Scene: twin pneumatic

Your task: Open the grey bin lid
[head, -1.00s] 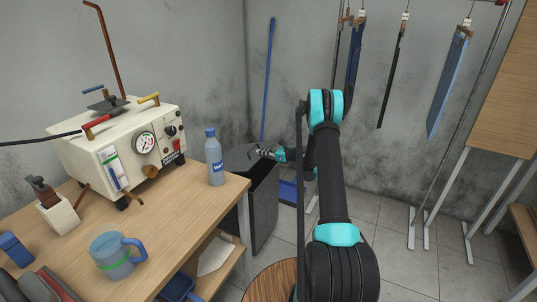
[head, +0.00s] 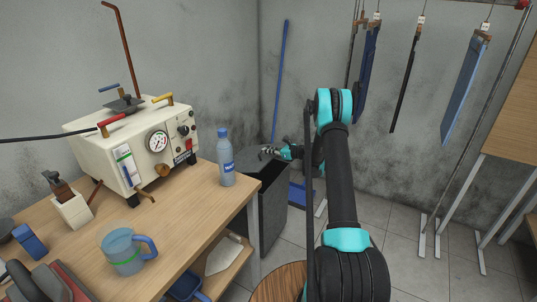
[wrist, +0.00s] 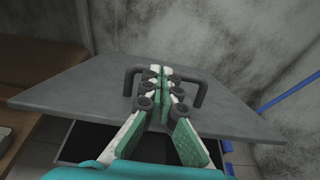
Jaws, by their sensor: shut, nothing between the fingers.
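The grey bin (head: 273,215) stands on the floor just past the table's right end in the head view. Its lid is tilted up, with a dark gap into the bin showing in front of it. In the wrist view the lid (wrist: 75,88) fills the middle, and the dark opening lies below it. A black bar handle (wrist: 199,92) sits on the lid. My gripper (wrist: 160,72) is shut and empty, with its fingers over the middle of the handle; I cannot tell whether they touch it. In the head view my gripper (head: 268,151) is above the bin.
The wooden table (head: 205,218) is left of the bin, with a water bottle (head: 225,160) near its right end, a cream machine (head: 135,145) and a blue mug (head: 123,250). A blue pole (head: 279,80) leans on the wall behind. Tools hang at right above open floor (head: 395,235).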

